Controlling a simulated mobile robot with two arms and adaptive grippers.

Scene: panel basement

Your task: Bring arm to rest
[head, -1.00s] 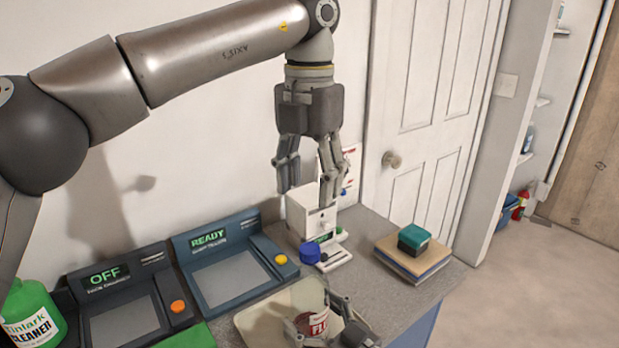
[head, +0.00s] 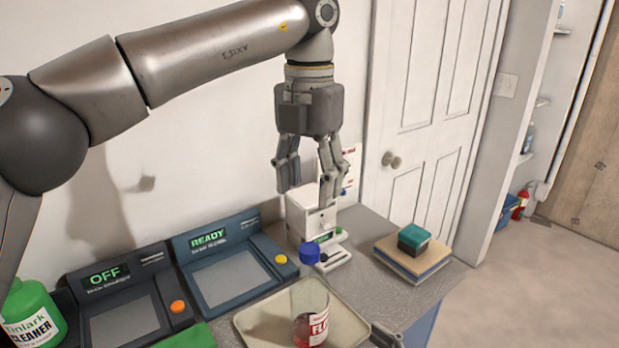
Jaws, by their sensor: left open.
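My left arm comes in from the left and reaches across the upper part of the head view. Its gripper (head: 308,172) hangs fingers down, open and empty, above the counter in front of the white wall. Below its fingers stands a white device (head: 308,215) with a blue knob or cap (head: 309,252) at its front. Most of my right gripper is out of the picture; only a small dark part, likely of it, shows at the bottom edge right of the tray, so its jaws cannot be judged.
A beige tray (head: 262,326) holds a clear container with a red-and-white label (head: 312,318). Two consoles read OFF (head: 122,322) and READY (head: 228,279). A green cleaner bottle (head: 33,305) stands far left. Stacked books (head: 412,262) with a teal-topped block (head: 414,237) lie right.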

